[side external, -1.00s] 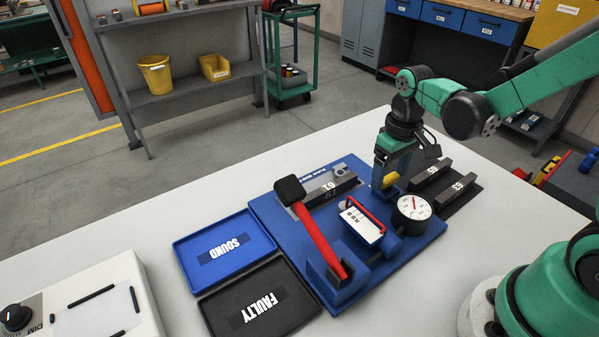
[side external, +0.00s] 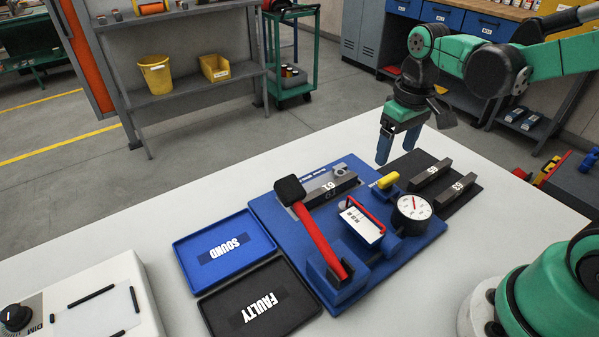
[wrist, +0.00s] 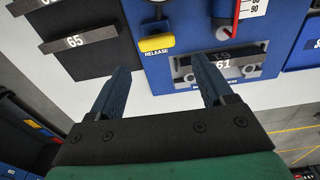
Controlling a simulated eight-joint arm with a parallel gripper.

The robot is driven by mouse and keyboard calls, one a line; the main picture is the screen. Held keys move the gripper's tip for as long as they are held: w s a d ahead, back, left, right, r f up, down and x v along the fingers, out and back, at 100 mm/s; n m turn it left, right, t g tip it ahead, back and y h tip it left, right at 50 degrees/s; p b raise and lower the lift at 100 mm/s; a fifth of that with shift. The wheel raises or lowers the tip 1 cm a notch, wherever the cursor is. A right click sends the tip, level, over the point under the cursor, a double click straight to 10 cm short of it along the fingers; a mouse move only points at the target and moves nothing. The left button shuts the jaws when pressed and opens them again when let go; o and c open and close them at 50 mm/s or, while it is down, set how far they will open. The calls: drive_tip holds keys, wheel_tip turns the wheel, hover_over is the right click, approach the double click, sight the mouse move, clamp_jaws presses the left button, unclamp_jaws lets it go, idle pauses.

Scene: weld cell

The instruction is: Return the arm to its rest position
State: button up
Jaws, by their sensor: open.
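My gripper (side external: 398,143) is open and empty. In the side external view it hangs above the table's far edge, behind the blue fixture board (side external: 265,207). In the wrist view its two blue fingers (wrist: 165,90) are spread apart with nothing between them. The yellow release knob (side external: 389,180) is on the board, apart from the fingers; it also shows in the wrist view (wrist: 157,43).
The board carries a bar marked 61 (side external: 327,192), a red-handled hammer-like tool (side external: 315,235) and a dial gauge (side external: 412,207). Two dark bars (side external: 430,173) lie on a black mat at right. Blue SOUND (side external: 185,262) and black FAULTY (side external: 212,312) trays sit in front, both empty.

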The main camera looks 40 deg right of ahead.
drive_tip(key=s+a+r+t, duration=0.2)
drive_tip(key=a+r+t, duration=0.1)
drive_tip(key=t, duration=0.3)
drive_tip(key=shift+s+a+r+t, duration=0.25)
drive_tip(key=shift+a+t, duration=0.05)
drive_tip(key=shift+a, duration=0.6)
